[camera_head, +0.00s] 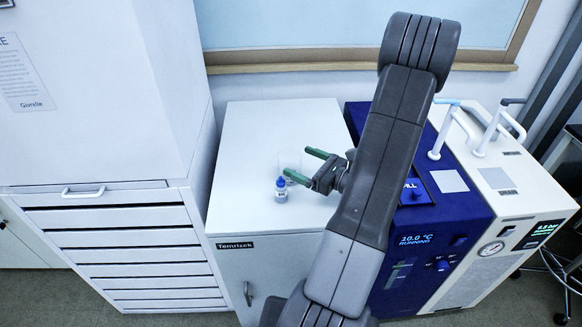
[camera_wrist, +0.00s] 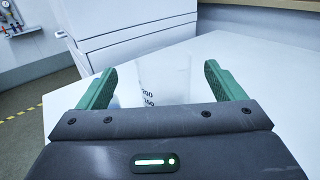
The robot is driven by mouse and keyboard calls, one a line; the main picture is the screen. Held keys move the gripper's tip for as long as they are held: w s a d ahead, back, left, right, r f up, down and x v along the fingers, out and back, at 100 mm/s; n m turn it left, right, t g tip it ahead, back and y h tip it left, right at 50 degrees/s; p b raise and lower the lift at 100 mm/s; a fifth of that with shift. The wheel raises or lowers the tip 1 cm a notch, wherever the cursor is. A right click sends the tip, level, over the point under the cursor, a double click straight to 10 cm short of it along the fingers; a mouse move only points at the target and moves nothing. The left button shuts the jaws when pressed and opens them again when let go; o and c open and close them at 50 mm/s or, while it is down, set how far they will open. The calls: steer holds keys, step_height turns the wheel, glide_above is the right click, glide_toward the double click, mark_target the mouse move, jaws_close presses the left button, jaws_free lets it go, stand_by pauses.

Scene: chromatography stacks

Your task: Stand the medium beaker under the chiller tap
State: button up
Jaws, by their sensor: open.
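A clear beaker (camera_head: 289,160) with dark graduations stands on the white cabinet top (camera_head: 250,130). In the wrist view the beaker (camera_wrist: 165,78) appears between my green fingers, with clear gaps on both sides. My gripper (camera_head: 308,166) is open, with its fingers level and pointing left at the beaker. Whether the fingertips reach around the beaker is unclear. The blue chiller (camera_head: 430,225) reads 10.0 °C and RUNNING, right of the cabinet. A white tap (camera_head: 438,140) with a blue lever stands on its top. My arm hides part of the chiller.
A small blue-capped bottle (camera_head: 281,189) stands just in front of the beaker. A white unit (camera_head: 515,180) with grey-levered taps and a gauge adjoins the chiller. A white drawer cabinet (camera_head: 130,240) is at left. The cabinet top behind the beaker is bare.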

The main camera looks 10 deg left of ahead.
mark_target(280, 152)
steer(key=shift+w+f+p+x, duration=0.15)
steer(key=shift+p+x, duration=0.35)
steer(key=shift+x, duration=1.25)
steer(key=shift+w+f+p+x, duration=0.15)
steer(key=shift+p+x, duration=0.3)
steer(key=shift+x, duration=1.3)
steer(key=shift+d, duration=0.1)
steer(key=c, duration=1.2)
steer(key=shift+r, duration=0.1)
